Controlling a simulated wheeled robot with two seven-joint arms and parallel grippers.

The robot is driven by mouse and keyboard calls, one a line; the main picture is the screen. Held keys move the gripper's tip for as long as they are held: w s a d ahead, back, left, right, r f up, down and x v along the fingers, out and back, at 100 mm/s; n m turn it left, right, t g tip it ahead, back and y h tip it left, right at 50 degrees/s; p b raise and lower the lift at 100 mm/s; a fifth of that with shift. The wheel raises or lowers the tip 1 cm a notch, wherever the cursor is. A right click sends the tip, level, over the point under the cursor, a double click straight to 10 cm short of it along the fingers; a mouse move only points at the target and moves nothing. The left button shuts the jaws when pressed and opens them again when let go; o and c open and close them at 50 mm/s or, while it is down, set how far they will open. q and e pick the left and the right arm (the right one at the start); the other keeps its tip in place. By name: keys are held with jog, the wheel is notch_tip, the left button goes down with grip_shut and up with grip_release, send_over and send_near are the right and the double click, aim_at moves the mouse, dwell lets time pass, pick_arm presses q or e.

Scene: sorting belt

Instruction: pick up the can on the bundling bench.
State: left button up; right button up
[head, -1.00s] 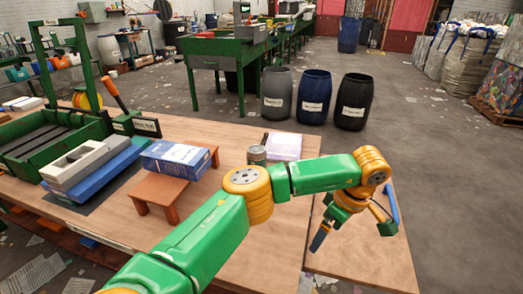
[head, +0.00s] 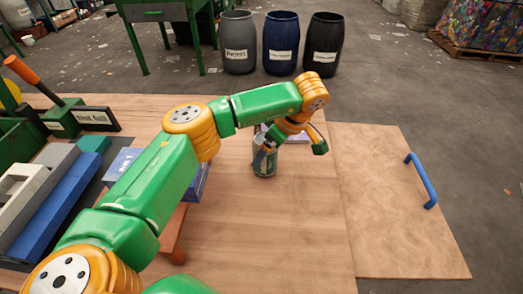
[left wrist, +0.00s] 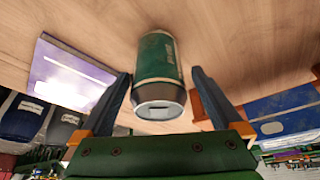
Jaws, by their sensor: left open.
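A green can (head: 264,163) stands on the wooden bench (head: 270,225), partly hidden behind my left gripper in the head view. The left wrist view shows the can (left wrist: 157,60) with its silver top end toward the gripper. My left gripper (head: 289,152) is open at the can's upper part, its arm crossing from the left. In the left wrist view the two dark fingers of the gripper (left wrist: 162,76) are spread on either side of the can, with gaps. Contact with the can cannot be seen. My right gripper is not in view.
A pale purple booklet (left wrist: 68,75) lies near the can. A blue box (head: 122,162) rests on a small wooden stand (head: 178,247) at the left, partly behind my arm. A wooden panel with a blue handle (head: 422,182) is at the right. The front bench surface is clear.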

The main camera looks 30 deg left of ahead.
pick_arm(q)
jog(key=x, duration=0.4)
jog(key=shift+w+a+f, duration=0.2)
jog(key=shift+r, duration=0.1)
jog(key=c, duration=1.2)
